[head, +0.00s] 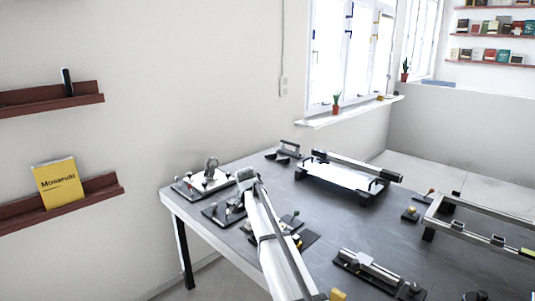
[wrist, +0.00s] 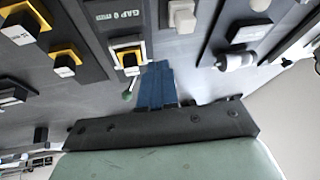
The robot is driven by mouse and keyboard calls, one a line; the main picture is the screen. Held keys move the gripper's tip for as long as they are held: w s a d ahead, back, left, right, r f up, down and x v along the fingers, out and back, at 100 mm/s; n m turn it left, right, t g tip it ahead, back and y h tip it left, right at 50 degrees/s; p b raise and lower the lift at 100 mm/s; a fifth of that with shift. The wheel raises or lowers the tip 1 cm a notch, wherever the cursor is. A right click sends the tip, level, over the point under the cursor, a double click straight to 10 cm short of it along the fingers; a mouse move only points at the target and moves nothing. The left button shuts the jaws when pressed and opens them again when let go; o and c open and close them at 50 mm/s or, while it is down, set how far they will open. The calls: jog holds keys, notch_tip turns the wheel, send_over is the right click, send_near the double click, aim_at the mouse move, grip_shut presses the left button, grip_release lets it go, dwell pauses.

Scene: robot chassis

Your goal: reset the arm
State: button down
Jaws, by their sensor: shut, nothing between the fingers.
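In the wrist view my gripper (wrist: 158,66) has its blue fingers together with nothing between them. The fingers point toward a dark panel printed "GAP" (wrist: 115,14) and a yellow-framed block (wrist: 127,58). I cannot tell whether they touch anything. In the head view my pale arm reaches from the bottom edge up over the left part of the dark table (head: 330,228). The fingertips cannot be made out there.
Around my arm stand a plate with a metal ring (head: 208,180), a white-topped fixture (head: 342,177), a cylinder device (head: 372,268) and a rail frame (head: 485,232). Wall shelves (head: 95,188) are at left. Bare tabletop lies between the fixtures.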

jog(key=s+a+f+n+g+y, duration=0.1)
jog(key=s+a+f+n, duration=0.1)
jog(key=s+a+f, duration=0.9)
jog(key=s+d+f+g, duration=0.2)
jog(key=s+f, duration=0.3)
jog(key=f, duration=0.7)
jog(key=s+d+f+g+h, duration=0.1)
jog(key=s+d+f, duration=0.3)
jog(key=s+f, duration=0.3)
jog(key=s+d+f+g+h, duration=0.1)
jog(key=s+d+f+g, duration=0.1)
jog(key=s+d+f, duration=0.35)
jog(key=s+d+f+n+g, duration=0.1)
jog(key=s+d+f, duration=0.45)
jog(key=s, duration=0.25)
jog(key=s+d+f+n+g, duration=0.2)
jog(key=s+d+f, duration=0.35)
jog(key=s, duration=0.35)
jog(key=s+d+f+n+g+y, duration=0.1)
jog(key=s+d, duration=0.3)
jog(key=s, duration=0.7)
jog(key=s+d+f+n+g+y, duration=0.1)
jog(key=s+d, duration=0.3)
jog(key=s, duration=0.8)
jog(key=shift+d+f+g+y, duration=0.3)
jog(key=shift+d+f+g, duration=0.1)
jog(key=shift+f+g, duration=0.1)
